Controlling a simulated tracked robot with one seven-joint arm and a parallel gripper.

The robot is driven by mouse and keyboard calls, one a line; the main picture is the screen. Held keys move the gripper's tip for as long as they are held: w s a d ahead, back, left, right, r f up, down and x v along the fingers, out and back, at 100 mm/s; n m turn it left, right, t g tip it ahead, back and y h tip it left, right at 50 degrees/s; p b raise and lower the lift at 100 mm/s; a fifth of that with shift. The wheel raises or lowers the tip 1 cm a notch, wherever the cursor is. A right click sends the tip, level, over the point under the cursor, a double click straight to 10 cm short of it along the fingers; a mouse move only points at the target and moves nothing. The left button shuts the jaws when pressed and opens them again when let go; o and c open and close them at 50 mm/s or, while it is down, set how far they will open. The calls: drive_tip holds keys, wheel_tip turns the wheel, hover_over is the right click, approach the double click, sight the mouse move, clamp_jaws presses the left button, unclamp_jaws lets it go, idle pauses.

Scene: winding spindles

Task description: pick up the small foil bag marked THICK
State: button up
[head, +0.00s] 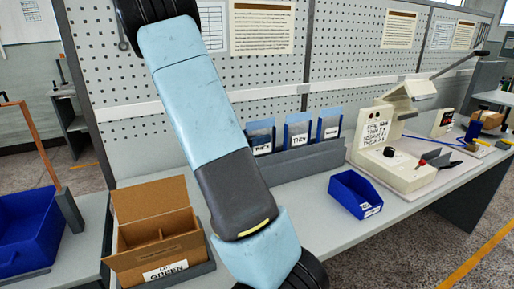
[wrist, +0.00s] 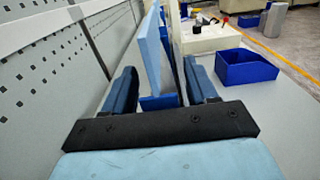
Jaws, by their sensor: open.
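The foil bag marked THICK (head: 261,139) stands upright in a grey rack (head: 305,161) on the bench, at the left end of a row. A bag marked THIN (head: 297,135) stands beside it, and a third bag (head: 329,125) with an unclear label stands at the right. My gripper (wrist: 159,74) is open in the wrist view. An upright light-blue panel (wrist: 153,48), seen nearly edge-on, and a dark blue piece (wrist: 160,102) show between its fingers; I cannot tell which bag they belong to. My arm hides the gripper in the head view.
A cardboard box (head: 158,238) stands left on the bench. A blue bin (head: 355,194) sits right of the rack, also in the wrist view (wrist: 246,69). A cream sealing machine (head: 385,150) stands further right. A pegboard wall (head: 250,70) rises behind.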

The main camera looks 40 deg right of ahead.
drive_tip(key=c, duration=1.1)
drive_tip(key=shift+o, duration=0.2)
